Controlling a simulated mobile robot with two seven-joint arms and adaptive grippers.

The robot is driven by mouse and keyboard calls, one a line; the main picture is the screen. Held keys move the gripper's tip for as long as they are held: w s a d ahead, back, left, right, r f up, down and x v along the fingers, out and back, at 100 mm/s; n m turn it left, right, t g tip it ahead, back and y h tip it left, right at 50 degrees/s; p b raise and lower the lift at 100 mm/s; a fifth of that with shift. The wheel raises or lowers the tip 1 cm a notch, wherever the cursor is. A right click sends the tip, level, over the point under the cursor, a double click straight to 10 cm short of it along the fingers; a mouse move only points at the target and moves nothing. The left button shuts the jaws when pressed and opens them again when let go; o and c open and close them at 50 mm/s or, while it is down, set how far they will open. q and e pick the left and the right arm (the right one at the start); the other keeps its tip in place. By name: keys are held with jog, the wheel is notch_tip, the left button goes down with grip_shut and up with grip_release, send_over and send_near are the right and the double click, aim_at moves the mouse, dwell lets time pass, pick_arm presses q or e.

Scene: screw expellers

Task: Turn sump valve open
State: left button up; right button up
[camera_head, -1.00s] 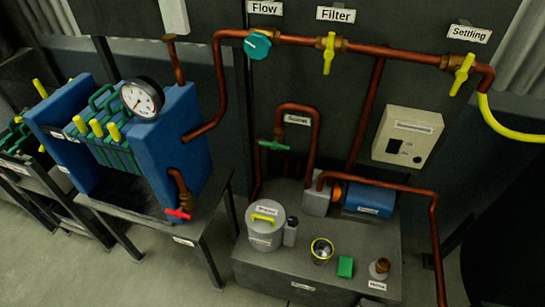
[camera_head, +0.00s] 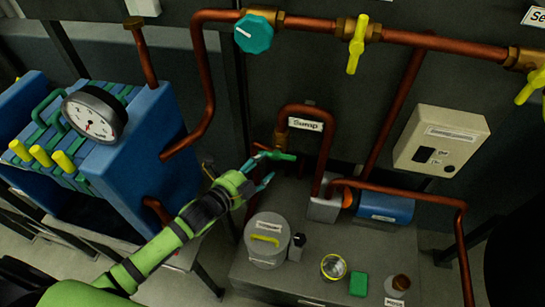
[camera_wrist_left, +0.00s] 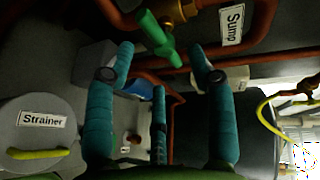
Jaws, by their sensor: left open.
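The green sump valve handle (camera_head: 283,156) sits on the copper pipe beside the white "Sump" label (camera_head: 305,124). My left gripper (camera_head: 262,170) has reached it from the lower left, its teal fingers at the handle's left end. In the left wrist view the green handle (camera_wrist_left: 158,38) slants between the two open fingertips (camera_wrist_left: 162,52), near their tips; contact cannot be told. A brass valve body (camera_wrist_left: 179,10) is just above it. The fingers are open and hold nothing. My right gripper is not in view.
A strainer pot (camera_head: 266,240) stands below on the grey bench (camera_head: 300,278), with a jar (camera_head: 333,267) and a green block (camera_head: 358,284). The copper pipe (camera_head: 325,150) runs close right of the handle. The blue press (camera_head: 172,115) with its gauge (camera_head: 95,115) is at left.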

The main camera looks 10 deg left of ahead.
aim_at(272, 156)
pick_arm(q)
jog(key=x, duration=0.6)
jog(key=shift+w+f+p, duration=0.2)
jog(key=shift+w+p, duration=0.1)
jog(key=shift+w, duration=0.05)
grip_shut()
